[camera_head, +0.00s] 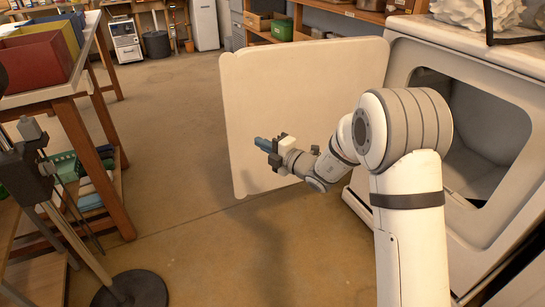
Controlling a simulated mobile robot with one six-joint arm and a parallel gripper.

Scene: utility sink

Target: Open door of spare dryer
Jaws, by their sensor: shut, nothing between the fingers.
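The spare dryer (400,62) is a white machine at the right, with its dark drum opening (478,110) in view. Its white door (300,90) stands wide open, swung out to the left of the opening. My gripper (264,145) is in front of the inner face of the door, near its lower middle. Its blue fingers are shut with nothing between them and point left. I cannot tell whether they touch the door. My arm hides part of the door's lower right and part of the dryer's front.
A wooden table with red and yellow bins (38,62) stands at the left. A stand with a round black base (135,290) is at the lower left. Floor is clear between the table and the door. Shelves and cabinets line the back.

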